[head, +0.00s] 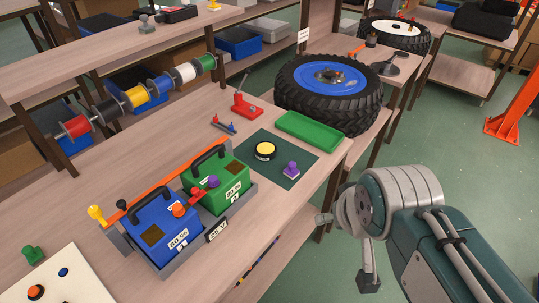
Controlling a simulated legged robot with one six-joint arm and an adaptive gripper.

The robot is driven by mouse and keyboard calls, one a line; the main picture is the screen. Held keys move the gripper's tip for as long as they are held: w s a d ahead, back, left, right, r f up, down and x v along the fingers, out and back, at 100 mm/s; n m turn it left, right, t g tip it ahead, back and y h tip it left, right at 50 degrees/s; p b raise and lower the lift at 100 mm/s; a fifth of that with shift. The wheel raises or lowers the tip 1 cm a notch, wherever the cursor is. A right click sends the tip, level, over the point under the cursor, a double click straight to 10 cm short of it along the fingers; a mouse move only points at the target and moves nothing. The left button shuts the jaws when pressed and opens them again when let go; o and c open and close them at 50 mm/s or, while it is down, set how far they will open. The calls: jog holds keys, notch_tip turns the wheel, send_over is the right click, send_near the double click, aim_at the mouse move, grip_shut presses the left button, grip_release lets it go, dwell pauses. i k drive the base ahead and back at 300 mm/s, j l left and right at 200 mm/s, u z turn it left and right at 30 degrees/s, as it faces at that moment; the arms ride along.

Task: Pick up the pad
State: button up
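A dark green flat mat (262,172) lies on the workbench. On it stand a round yellow-topped piece with a black base (265,151) and a small purple piece (291,170). No thing is marked as the pad, so I cannot tell which of these it is. My arm comes in from the lower right. Its wrist end, with my gripper (345,217), is beyond the bench's right edge, apart from the mat and the pieces. The fingers do not show clearly, and I see nothing held.
A green tray (310,132) sits right behind the mat. A blue-hubbed wheel (328,93) stands beyond it. A blue box (166,231) and a green box (216,181) with handles stand left of the mat. A red stand (246,106) and wire spools (135,97) are farther back.

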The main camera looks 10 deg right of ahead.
aim_at(291, 172)
jog(key=i+l+u, duration=0.1)
jog(key=i+l, duration=0.15)
jog(key=i+l+u, duration=0.15)
jog(key=l, duration=0.35)
jog(key=i+l+u, duration=0.1)
jog(key=i+l, duration=0.15)
jog(key=l, duration=0.15)
